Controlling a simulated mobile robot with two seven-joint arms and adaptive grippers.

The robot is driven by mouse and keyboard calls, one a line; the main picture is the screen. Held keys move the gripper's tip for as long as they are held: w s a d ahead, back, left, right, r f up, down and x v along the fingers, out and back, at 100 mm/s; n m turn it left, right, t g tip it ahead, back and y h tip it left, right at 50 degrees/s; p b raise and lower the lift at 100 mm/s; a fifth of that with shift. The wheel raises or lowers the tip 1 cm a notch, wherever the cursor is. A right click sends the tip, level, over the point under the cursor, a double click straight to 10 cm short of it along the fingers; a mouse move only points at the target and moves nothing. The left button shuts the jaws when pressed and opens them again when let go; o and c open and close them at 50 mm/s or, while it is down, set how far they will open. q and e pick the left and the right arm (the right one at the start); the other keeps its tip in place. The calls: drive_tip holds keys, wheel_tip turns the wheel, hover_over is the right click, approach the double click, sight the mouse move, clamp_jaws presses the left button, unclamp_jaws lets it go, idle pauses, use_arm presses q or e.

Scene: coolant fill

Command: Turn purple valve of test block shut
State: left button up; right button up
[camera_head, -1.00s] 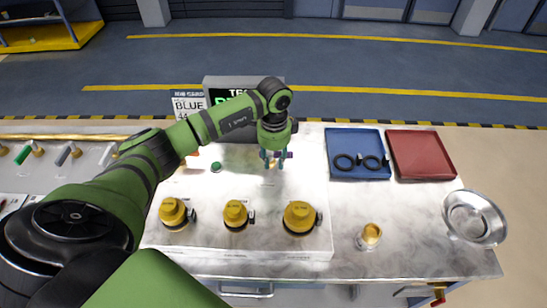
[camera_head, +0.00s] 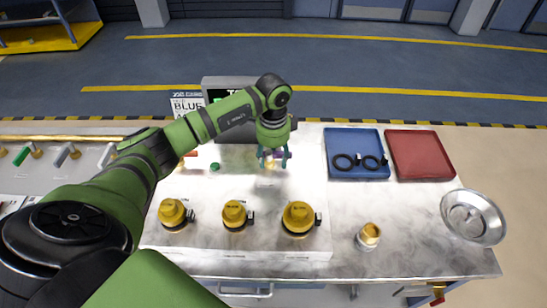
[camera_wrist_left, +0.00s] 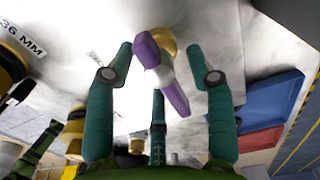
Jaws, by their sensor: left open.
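The purple valve has a purple handle and a brass body on the white test block (camera_head: 215,188). In the left wrist view the purple valve (camera_wrist_left: 172,88) sits between the spread fingers of my left gripper (camera_wrist_left: 163,70), its handle slanting from upper left to lower right. No finger clearly touches it. In the head view my left gripper (camera_head: 273,160) points down over the back part of the block, open, with a little of the valve showing between the fingers. My right gripper is not in view.
Several yellow-capped fittings (camera_head: 235,214) stand along the block's front. A screen (camera_head: 214,90) is behind the arm. To the right are a blue tray (camera_head: 345,137) with black rings, a red tray (camera_head: 420,155), a brass fitting (camera_head: 369,235) and a metal bowl (camera_head: 473,216).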

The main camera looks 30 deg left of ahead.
sight(273, 154)
use_arm(q)
wheel_tip(273, 154, up, 11)
idle(0.3)
idle(0.5)
